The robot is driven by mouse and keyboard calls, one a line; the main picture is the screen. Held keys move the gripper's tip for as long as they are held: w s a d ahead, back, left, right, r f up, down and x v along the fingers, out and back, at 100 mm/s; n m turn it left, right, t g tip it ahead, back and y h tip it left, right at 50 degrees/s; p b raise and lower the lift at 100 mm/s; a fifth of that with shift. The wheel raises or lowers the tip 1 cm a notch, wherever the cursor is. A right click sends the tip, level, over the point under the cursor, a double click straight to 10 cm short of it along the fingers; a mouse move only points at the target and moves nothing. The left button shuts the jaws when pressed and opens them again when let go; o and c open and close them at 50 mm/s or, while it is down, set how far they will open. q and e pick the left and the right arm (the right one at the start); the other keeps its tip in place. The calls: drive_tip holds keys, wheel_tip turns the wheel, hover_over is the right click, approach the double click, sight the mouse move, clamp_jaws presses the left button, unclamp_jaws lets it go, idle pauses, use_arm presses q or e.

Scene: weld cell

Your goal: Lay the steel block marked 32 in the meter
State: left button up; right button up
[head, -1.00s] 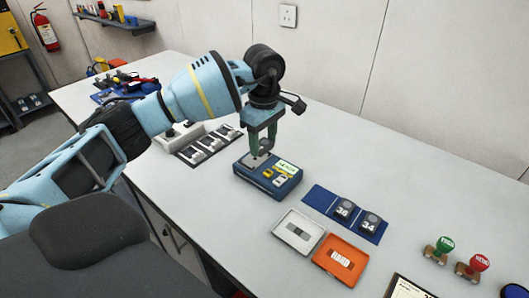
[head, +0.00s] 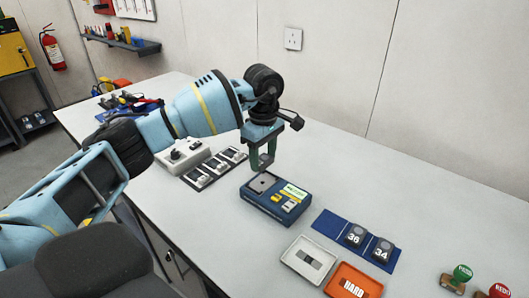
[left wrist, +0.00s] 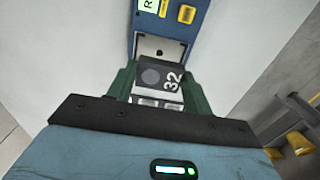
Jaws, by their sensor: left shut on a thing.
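My left gripper (head: 262,162) is shut on the steel block marked 32 (left wrist: 162,75), which shows between the green fingers in the left wrist view. The block is dark grey with a round spot and a white 32. The blue meter (head: 275,201) stands on the bench just below and in front of the gripper. Its grey plate (head: 262,183) looks empty, and it has a lit green display and yellow buttons. The meter also shows in the left wrist view (left wrist: 200,20), beyond the block. My right gripper is not in view.
Blocks marked 36 (head: 355,235) and 34 (head: 381,250) sit on a blue mat (head: 328,223) right of the meter. A white tray (head: 290,258) and an orange HARD tray (head: 340,280) lie nearer. A dark rack (head: 203,178) is to the left. Stamps (head: 457,276) stand far right.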

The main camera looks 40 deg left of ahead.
sight(263, 183)
use_arm(q)
wheel_tip(263, 183, down, 3)
drive_tip(key=shift+f+b, duration=0.15)
drive_tip(key=shift+b, duration=0.5)
drive_tip(key=shift+f, duration=0.65)
drive_tip(key=shift+f+b, duration=0.35)
drive_tip(key=shift+f, duration=0.35)
drive_tip(key=shift+r, duration=0.1)
